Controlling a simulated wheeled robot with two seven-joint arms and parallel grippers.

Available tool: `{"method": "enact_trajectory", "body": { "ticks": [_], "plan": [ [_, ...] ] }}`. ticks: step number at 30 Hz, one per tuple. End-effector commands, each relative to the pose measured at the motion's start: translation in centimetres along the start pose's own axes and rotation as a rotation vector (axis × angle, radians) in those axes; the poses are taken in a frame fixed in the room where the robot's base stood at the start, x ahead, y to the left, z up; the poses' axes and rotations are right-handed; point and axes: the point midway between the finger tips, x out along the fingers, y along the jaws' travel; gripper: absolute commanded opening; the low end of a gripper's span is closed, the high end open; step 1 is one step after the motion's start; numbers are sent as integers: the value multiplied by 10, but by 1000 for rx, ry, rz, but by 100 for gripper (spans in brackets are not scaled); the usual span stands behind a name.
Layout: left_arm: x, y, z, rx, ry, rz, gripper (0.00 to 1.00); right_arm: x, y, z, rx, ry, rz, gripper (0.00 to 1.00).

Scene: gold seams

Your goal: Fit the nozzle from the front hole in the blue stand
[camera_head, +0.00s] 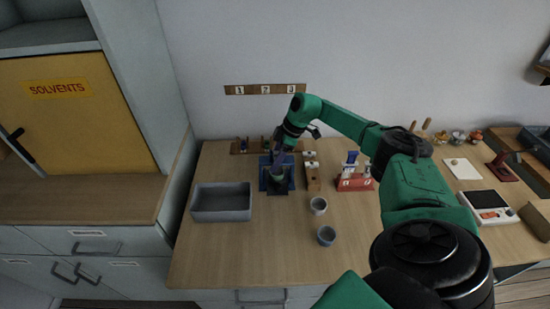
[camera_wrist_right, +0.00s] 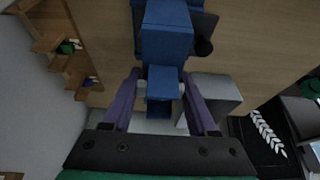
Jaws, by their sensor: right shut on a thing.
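The blue stand (camera_head: 266,182) is on the table in the head view. It also shows in the right wrist view (camera_wrist_right: 166,38), a blue block straight ahead of the fingers. My right gripper (camera_head: 279,167) reaches down at the stand, partly covering it. Pale bits show by the fingertips. A wooden block (camera_head: 313,178) with pale pieces stands right of the stand. My left gripper is out of view.
A grey tray (camera_head: 222,213) is left of the stand. A red rack (camera_head: 355,184) with blue-topped pieces is at the right. A wooden rack (camera_head: 239,147) is behind. The front left tabletop is clear.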

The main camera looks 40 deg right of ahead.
Motion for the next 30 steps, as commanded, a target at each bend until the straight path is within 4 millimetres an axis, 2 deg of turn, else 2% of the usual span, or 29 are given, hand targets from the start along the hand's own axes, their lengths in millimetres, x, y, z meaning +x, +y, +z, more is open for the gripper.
{"method": "enact_trajectory", "body": {
  "ticks": [6,7,9,24,30],
  "plan": [
    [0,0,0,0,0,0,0,0,0,0,0,0,-1,7],
    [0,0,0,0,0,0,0,0,0,0,0,0,-1,66],
    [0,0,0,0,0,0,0,0,0,0,-1,0,-1,93],
    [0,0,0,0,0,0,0,0,0,0,-1,0,-1,93],
    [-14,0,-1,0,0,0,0,-14,0,-1,0,-1,-1,93]
  ]
}}
